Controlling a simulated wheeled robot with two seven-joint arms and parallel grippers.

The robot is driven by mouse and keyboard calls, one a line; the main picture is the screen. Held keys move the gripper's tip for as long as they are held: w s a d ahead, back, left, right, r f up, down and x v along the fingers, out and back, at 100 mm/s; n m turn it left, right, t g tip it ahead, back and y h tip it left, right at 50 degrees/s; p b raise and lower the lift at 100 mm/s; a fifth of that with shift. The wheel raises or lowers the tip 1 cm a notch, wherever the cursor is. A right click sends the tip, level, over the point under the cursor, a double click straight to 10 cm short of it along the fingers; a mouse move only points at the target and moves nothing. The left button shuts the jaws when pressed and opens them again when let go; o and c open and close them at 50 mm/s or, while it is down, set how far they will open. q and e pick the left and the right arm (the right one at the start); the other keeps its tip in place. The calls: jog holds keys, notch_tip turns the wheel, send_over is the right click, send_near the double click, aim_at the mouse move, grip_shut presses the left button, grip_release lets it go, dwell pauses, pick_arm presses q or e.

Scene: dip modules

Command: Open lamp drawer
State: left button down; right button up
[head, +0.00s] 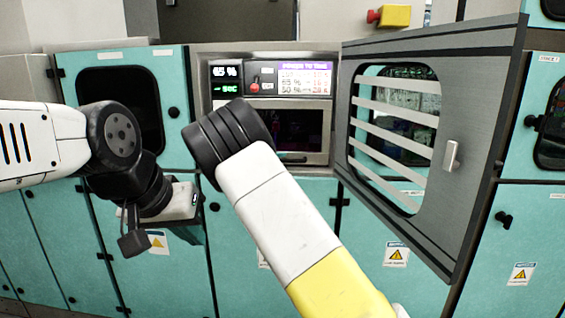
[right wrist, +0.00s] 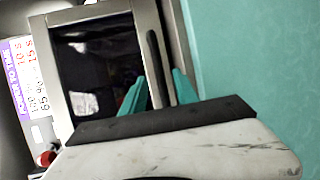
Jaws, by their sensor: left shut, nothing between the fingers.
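The lamp drawer (head: 287,130) is a metal-framed front with a dark window, below the display panel, and it looks closed. Its frame and dark window also show in the right wrist view (right wrist: 100,65), turned sideways. Its dark bar handle (right wrist: 154,68) runs along one edge of that frame. My right gripper (right wrist: 159,76) is open, with its two teal fingers spread on either side of the handle's line; I cannot tell whether they touch it. In the head view my right forearm hides this gripper. My left gripper (head: 180,205) is shut and empty, low at the left, away from the drawer.
A grey door with a slatted window (head: 450,105) stands swung open at the right of the drawer. A display panel (head: 303,78) with a red knob sits above the drawer. Teal cabinets (head: 400,215) surround it. A yellow-and-red emergency button (head: 393,16) is above.

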jog(key=shift+x, duration=1.45)
grip_shut()
dwell(0.3)
